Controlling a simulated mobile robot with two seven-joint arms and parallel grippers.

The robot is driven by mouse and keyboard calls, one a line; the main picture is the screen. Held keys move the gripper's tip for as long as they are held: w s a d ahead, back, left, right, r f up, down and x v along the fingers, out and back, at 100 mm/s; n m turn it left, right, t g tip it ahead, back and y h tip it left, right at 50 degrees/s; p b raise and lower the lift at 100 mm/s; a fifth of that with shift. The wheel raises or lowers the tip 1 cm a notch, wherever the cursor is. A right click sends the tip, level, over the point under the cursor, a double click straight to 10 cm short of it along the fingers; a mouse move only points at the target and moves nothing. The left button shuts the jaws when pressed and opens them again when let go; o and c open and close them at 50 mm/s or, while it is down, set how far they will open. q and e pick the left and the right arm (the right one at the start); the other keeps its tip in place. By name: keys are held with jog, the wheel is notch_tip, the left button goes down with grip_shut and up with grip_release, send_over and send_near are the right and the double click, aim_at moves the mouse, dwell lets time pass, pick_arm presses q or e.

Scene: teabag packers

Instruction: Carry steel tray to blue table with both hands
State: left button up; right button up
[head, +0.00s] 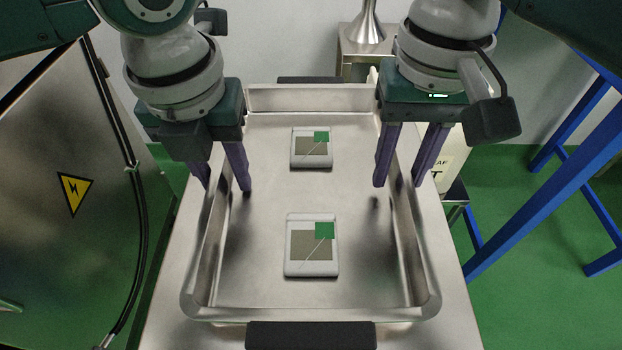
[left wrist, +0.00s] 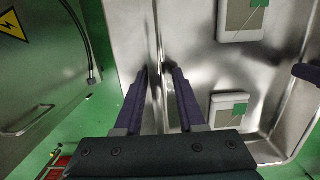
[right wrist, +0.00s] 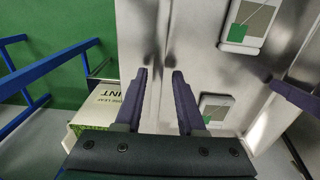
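The steel tray (head: 310,314) is shallow and rectangular, and rests on a metal surface. Two white teabag packets with green tags lie in it, one far (head: 311,160) and one near (head: 311,262). My left gripper (head: 226,188) is open over the tray's left wall, one finger on each side; the left wrist view shows the gap (left wrist: 160,72). My right gripper (head: 398,186) is open over the right wall in the same way, as in the right wrist view (right wrist: 160,72). A blue frame, apparently the blue table's (head: 547,183), stands at right; its top is not in view.
A metal cabinet (head: 60,250) with a warning sign stands at left. A small steel stand (head: 352,62) is behind the tray. A white-and-green box (right wrist: 100,105) sits just beyond the tray's right side. Green floor (head: 530,300) lies open at right.

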pick_arm(q)
jog(key=shift+f, duration=0.1)
jog(key=shift+c, duration=0.4)
pick_arm(e)
jog(key=shift+c, duration=0.4)
pick_arm(q)
grip_shut()
pick_arm(e)
grip_shut()
dwell(0.4)
